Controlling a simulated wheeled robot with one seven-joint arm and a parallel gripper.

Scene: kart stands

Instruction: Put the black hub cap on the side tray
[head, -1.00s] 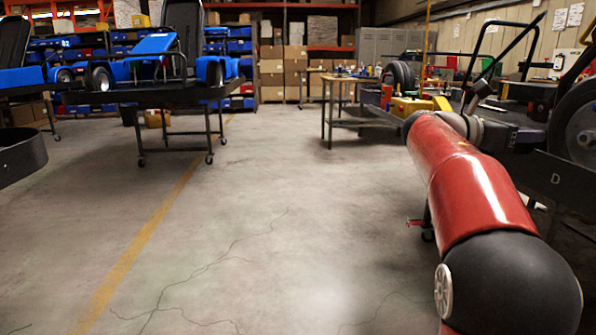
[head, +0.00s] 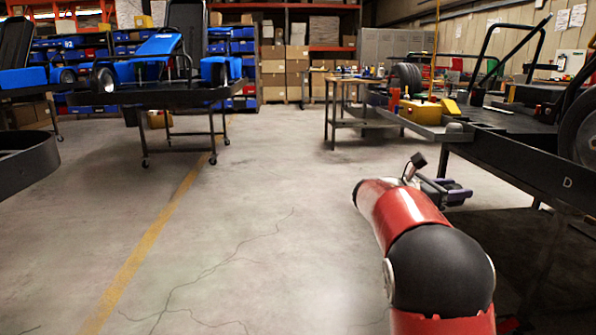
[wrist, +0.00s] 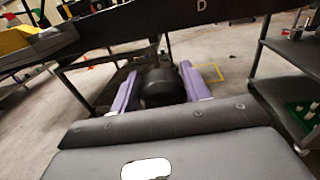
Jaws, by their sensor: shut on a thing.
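My gripper (head: 458,192) is low in front of the kart stand, below its top edge. In the wrist view its two purple fingers (wrist: 159,88) are shut on a black round thing, which looks like the black hub cap (wrist: 161,90). In the head view I cannot make out the hub cap. The grey side tray (head: 436,133) sticks out from the stand's near left end, above and left of my gripper. A yellow thing (head: 421,112) and a small grey round thing (head: 455,128) are on or by it.
The dark kart stand (head: 540,165), marked D, fills the right, with a kart wheel (head: 580,125) above it. A wooden-topped table (head: 345,82) stands beyond the tray. Another stand (head: 165,95) with a blue kart is at the back left. The floor between is clear.

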